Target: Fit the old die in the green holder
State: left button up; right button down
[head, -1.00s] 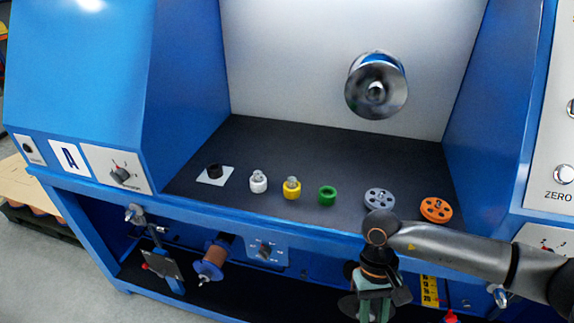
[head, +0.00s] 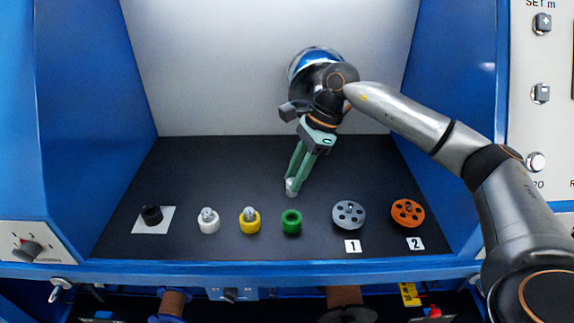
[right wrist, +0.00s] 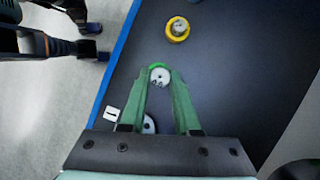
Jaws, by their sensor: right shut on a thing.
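My right gripper (head: 292,182) is shut on a small round grey die (head: 291,188). In the right wrist view, the die (right wrist: 160,76) sits between the two green fingertips, its pale face with small dark marks showing. The green holder (head: 291,223) stands on the dark shelf, a short ring with a dark, empty-looking opening. The held die shows just behind and above it in the head view. In the right wrist view the die covers most of the green holder (right wrist: 158,66), leaving part of its rim visible. The gap between them is hard to judge. My left gripper is not in view.
A yellow holder (head: 250,224) and a white holder (head: 208,224), each with a metal piece in it, stand left of the green one. A black ring (head: 152,215) sits on a white square. Grey (head: 348,214) and orange (head: 407,213) pulleys lie right. The shelf behind is clear.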

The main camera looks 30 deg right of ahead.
jog(key=shift+w+d+r, duration=0.1)
jog(key=shift+f+b, duration=0.55)
jog(key=shift+f, duration=0.1)
notch_tip(320, 180, down, 5)
jog(key=b, duration=0.4)
jog(key=shift+f, duration=0.3)
jog(key=shift+f, duration=0.15)
dwell(0.6)
jog(key=shift+f, duration=0.15)
jog(key=shift+f+b, duration=1)
jog(key=shift+f, duration=0.1)
jog(key=shift+s+f, duration=0.2)
